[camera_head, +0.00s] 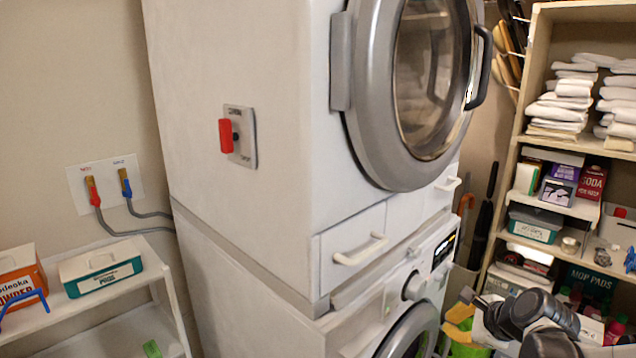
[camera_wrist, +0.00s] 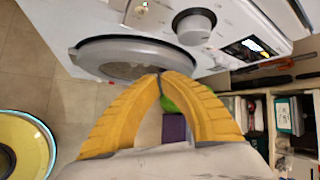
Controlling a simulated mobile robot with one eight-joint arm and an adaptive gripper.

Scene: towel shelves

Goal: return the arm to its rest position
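My arm (camera_head: 540,318) shows at the lower right of the head view, dark and grey, in front of the lower shelves. My gripper (camera_head: 459,325) has yellow fingers and is beside the front of the lower washing machine. In the wrist view, the two ribbed yellow fingers of my gripper (camera_wrist: 160,76) curve together and their tips meet. Nothing is seen held between them. A green thing (camera_wrist: 185,98) and a purple thing (camera_wrist: 174,128) show beyond the fingers, partly hidden by them.
The stacked machines (camera_head: 250,210) fill the middle, with a round door (camera_head: 365,90) above. A shelf unit (camera_head: 515,150) with towels (camera_head: 560,105) and boxes stands at the right. A low white shelf (camera_head: 165,295) stands at the left. A yellow round thing (camera_wrist: 22,150) is at the wrist view's left.

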